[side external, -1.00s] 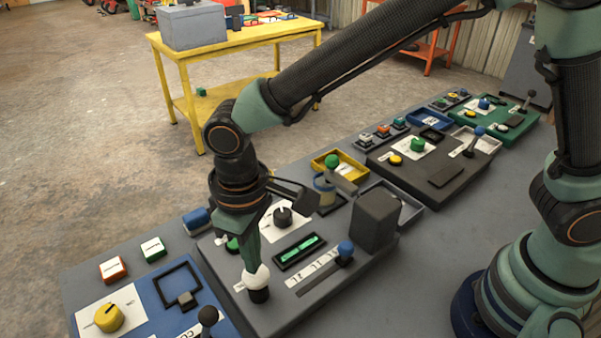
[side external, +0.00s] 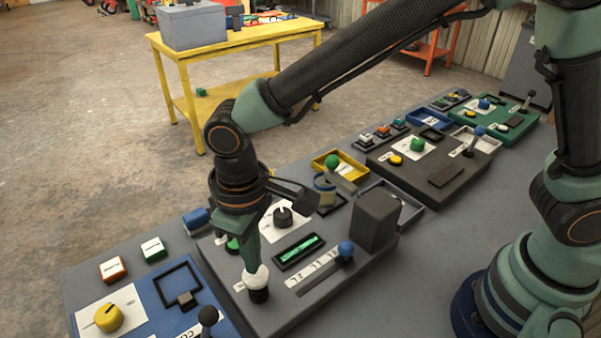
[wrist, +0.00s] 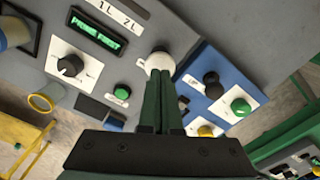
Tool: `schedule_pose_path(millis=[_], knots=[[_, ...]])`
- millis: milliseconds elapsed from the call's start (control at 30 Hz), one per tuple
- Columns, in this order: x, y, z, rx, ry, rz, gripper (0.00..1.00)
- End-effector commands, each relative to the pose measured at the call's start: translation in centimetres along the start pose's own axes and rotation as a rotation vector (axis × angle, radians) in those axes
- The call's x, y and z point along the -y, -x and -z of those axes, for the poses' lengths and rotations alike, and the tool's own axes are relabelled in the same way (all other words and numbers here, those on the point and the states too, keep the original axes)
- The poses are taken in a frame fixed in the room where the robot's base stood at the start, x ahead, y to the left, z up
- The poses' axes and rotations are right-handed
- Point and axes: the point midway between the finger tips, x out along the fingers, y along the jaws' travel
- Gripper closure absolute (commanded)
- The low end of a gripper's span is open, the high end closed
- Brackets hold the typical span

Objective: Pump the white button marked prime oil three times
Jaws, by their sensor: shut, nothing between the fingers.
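The white button (side external: 257,277) is a round white cap on a black collar, near the front edge of the dark grey panel (side external: 335,290). My gripper (side external: 252,268) points down with its fingers shut and empty. Its fingertips are at the top of the white cap and appear to touch it. In the wrist view the shut fingers (wrist: 160,80) reach the white button (wrist: 158,62) and hide part of it. The label beside the button is partly hidden and too small to read.
The panel's green display (wrist: 95,34) reads "PRIME FIRST". Nearby stand a black knob (side external: 283,216), a blue-tipped lever (side external: 345,249), a dark grey block (side external: 376,218) and a green button (wrist: 122,91). A blue panel (side external: 178,310) with a black-knobbed lever (side external: 208,316) adjoins on the left.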

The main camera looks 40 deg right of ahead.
Motion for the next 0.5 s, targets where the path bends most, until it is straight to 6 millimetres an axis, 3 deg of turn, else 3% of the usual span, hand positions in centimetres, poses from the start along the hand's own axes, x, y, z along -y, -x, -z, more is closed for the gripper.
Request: schedule_pose_path(millis=[500], knots=[[0.0, -0.7, 0.01, 0.0, 0.0, 0.0, 1.0]])
